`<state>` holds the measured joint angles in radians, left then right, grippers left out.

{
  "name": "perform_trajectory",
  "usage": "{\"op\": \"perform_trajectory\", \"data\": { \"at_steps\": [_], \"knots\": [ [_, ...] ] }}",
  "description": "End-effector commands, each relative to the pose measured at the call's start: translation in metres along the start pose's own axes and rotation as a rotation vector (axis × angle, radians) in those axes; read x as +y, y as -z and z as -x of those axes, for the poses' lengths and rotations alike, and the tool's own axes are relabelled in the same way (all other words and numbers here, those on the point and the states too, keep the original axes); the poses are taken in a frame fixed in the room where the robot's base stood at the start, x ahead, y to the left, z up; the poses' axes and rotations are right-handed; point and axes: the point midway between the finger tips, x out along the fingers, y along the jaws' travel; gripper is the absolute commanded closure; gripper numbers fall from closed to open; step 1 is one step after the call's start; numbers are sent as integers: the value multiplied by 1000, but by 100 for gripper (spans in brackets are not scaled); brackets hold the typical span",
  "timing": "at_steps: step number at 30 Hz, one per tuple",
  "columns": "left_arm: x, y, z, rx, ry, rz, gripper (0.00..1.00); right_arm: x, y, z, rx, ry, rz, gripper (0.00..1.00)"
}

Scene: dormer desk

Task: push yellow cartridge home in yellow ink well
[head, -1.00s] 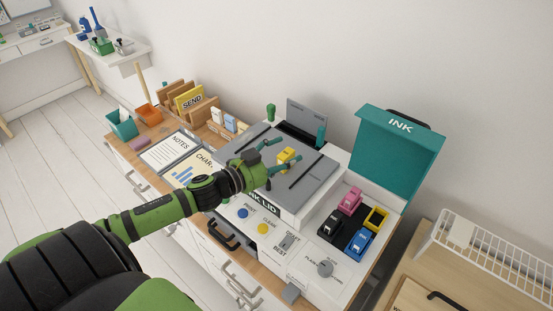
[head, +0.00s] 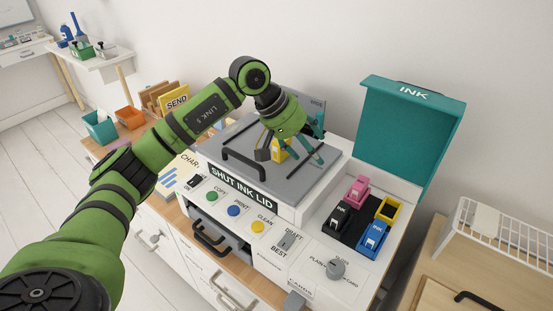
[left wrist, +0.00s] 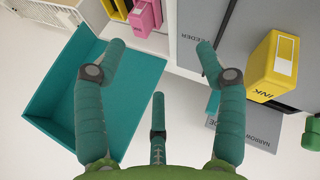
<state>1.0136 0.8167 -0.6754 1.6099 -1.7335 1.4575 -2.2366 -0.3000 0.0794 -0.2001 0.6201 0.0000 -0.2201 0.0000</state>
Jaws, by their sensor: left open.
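The yellow cartridge (head: 278,148) stands on the printer's grey top, partly hidden by my left gripper in the head view. In the left wrist view the yellow cartridge (left wrist: 270,68), marked INK, is right of my fingers and outside them. My left gripper (left wrist: 160,46) is open and empty, its teal fingers spread. In the head view my left gripper (head: 308,150) hangs over the grey top, beside the cartridge. The yellow ink well (head: 388,209) is an open, empty-looking yellow frame at the right of the ink bay. My right gripper is not in view.
Pink (head: 357,189), black (head: 341,216) and blue (head: 373,238) cartridges stand around the yellow well. The teal INK lid (head: 405,130) stands open behind them. A dark handle (head: 243,165) rises from the grey top. A white wire rack (head: 500,240) is at the right.

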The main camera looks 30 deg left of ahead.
Motion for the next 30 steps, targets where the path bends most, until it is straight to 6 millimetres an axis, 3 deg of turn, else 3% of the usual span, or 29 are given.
{"op": "perform_trajectory", "data": {
  "at_steps": [1,6,11,23,30],
  "knots": [
    [-12,12,4,37,84,-132,29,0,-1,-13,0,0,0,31],
    [-40,38,34,73,331,-443,29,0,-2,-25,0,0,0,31],
    [-50,46,47,66,425,-543,29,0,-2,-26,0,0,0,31],
    [-68,56,7,60,427,-547,29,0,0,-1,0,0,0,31],
    [-77,60,-12,66,427,-549,29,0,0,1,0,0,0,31]
  ]
}}
